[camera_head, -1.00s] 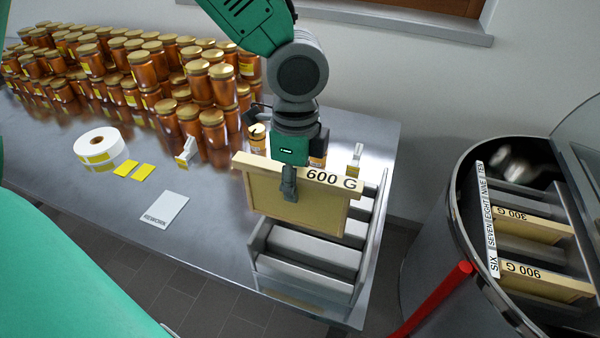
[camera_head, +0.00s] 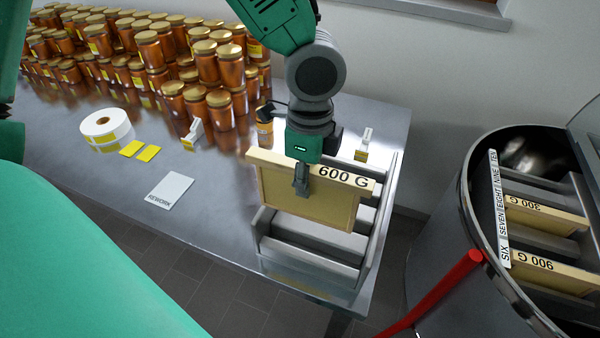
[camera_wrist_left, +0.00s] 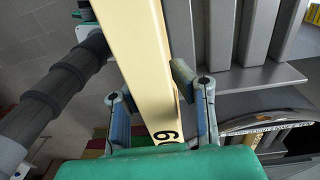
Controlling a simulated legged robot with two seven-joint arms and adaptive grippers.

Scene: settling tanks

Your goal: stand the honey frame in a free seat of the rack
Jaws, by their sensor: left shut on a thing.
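The honey frame (camera_head: 305,200) is a pale wooden frame with "600 G" on its top bar. My left gripper (camera_head: 302,180) is shut on the middle of that bar. The frame hangs roughly upright over the grey slatted rack (camera_head: 312,262) on the steel table, overlapping its middle in the head view. I cannot tell whether its lower edge is inside a seat. In the left wrist view the top bar (camera_wrist_left: 147,60) runs between the fingers, with grey rack slats (camera_wrist_left: 250,35) to its right. Empty slots show in front of the frame. My right gripper is not in view.
Many honey jars (camera_head: 150,55) crowd the table's back left. A label roll (camera_head: 105,127), yellow labels and a "REWORK" card (camera_head: 170,190) lie left of the rack. A round steel drum (camera_head: 450,255) with frames and a red handle (camera_head: 440,290) stands right.

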